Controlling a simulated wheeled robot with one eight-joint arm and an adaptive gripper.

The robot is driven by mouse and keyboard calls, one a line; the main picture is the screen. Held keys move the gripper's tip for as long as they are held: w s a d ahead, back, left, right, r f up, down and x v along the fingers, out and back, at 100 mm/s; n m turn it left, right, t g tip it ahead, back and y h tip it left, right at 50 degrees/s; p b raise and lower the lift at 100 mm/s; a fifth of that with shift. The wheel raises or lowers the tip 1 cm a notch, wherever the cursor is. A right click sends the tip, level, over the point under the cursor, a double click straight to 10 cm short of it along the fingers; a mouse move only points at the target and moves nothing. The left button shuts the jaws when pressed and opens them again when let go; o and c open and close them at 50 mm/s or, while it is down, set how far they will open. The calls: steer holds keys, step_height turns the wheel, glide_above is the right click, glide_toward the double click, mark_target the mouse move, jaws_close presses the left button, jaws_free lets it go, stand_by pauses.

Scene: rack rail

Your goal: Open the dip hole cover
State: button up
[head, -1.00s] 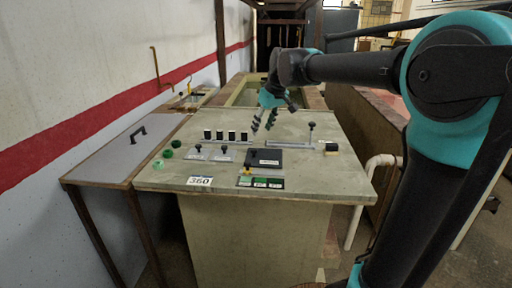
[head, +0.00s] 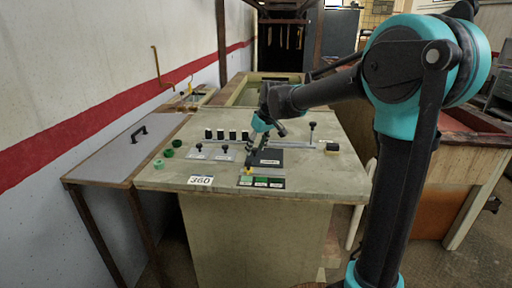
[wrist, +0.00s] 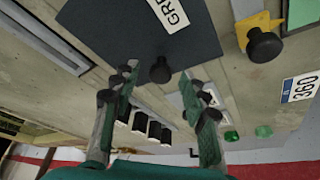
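A flat dark plate (head: 273,158) with a white label lies on the grey-green bench top; it looks like the dip hole cover, and it lies flat. In the wrist view the dark plate (wrist: 120,35) fills the upper left, with a round black knob (wrist: 160,71) near its edge. My gripper (wrist: 161,78) is open, its two fingers on either side of the knob in that view; I cannot tell whether they touch it. In the head view my gripper (head: 249,153) is over the plate's left side and hides the knob.
A yellow piece with a black knob (wrist: 264,45) is close to the plate. Several black-and-white blocks (head: 233,135), small knobs (head: 225,149) and green rings (head: 168,153) stand left. A rail with an upright post (head: 312,130) is behind right.

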jaws_close()
steer(key=shift+d, duration=0.1)
glide_toward(283, 156)
steer(key=x, duration=0.4)
steer(key=shift+f, duration=0.35)
jaws_free()
